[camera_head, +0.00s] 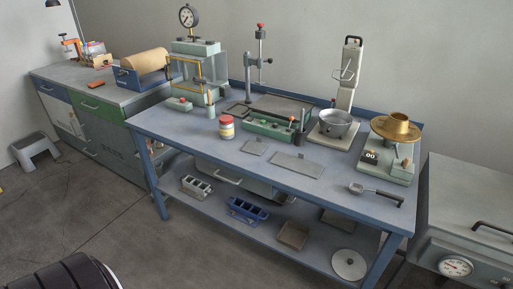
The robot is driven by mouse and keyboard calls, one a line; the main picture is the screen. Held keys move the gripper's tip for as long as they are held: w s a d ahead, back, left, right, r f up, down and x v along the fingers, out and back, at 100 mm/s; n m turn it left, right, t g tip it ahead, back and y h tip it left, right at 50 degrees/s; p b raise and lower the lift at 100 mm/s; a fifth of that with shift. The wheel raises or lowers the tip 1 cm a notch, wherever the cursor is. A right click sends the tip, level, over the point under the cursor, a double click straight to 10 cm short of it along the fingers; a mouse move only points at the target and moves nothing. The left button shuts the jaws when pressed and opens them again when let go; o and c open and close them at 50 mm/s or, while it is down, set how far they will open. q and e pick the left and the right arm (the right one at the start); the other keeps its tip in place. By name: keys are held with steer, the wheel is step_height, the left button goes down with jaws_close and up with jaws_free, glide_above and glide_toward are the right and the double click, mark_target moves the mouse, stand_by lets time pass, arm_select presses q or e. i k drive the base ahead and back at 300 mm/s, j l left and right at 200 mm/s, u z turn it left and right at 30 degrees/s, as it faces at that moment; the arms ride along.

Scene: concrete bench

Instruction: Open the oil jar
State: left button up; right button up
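A small jar (227,128) with a red lid and a pale, yellowish body stands upright on the blue workbench (190,131), left of the middle. It is the only lidded jar I can make out, and its lid is on. Its label is too small to read, so I cannot tell for sure that it holds oil. Neither of my grippers is in view.
Flat grey plates (297,165) lie right of the jar.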

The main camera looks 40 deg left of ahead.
mark_target(227, 131)
steer(key=u, duration=1.45)
